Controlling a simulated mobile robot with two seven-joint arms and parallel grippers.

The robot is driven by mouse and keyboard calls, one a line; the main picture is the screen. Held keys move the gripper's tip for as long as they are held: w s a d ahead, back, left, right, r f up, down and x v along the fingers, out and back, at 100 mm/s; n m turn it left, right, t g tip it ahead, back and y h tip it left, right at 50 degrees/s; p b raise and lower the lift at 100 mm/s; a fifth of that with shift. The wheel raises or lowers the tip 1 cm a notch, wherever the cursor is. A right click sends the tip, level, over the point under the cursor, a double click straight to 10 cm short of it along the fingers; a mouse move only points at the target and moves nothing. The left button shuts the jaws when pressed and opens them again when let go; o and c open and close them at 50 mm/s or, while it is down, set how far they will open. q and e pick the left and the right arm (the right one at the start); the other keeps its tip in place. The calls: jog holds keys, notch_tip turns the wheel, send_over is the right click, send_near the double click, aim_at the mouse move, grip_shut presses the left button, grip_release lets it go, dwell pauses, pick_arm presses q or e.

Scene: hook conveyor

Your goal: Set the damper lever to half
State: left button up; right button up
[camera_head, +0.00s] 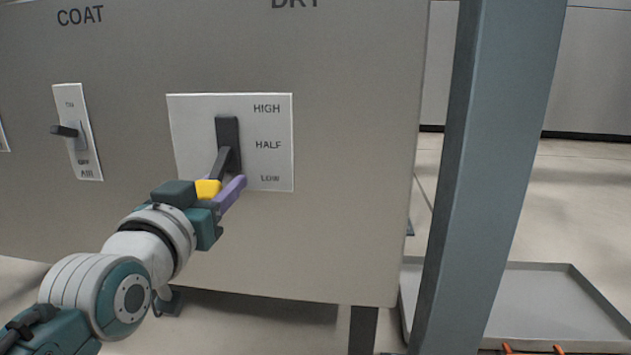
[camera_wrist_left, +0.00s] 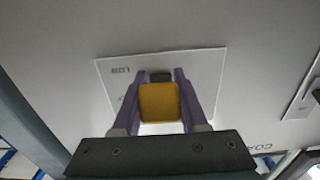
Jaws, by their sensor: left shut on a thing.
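The damper lever (camera_head: 224,160) is a dark bar coming out of a dark slot on a white plate (camera_head: 191,123) marked HIGH, HALF and LOW from top to bottom. The bar slants down and outward from the slot, and its yellow grip (camera_head: 207,188) sits near the height of the LOW mark. My left gripper (camera_head: 222,183) has its purple fingers shut on the yellow grip. In the left wrist view the yellow grip (camera_wrist_left: 160,102) lies between both fingers. The fingers and grip hide part of the bar. My right gripper is not in view.
The plate is on a large grey cabinet (camera_head: 350,170) lettered COAT and DRY. A smaller AIR switch (camera_head: 77,132) with a dark toggle is to the left. A blue-grey post (camera_head: 490,150) stands at right, with a grey floor tray (camera_head: 550,290) behind it.

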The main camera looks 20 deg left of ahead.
pick_arm(q)
grip_shut()
dwell(0.8)
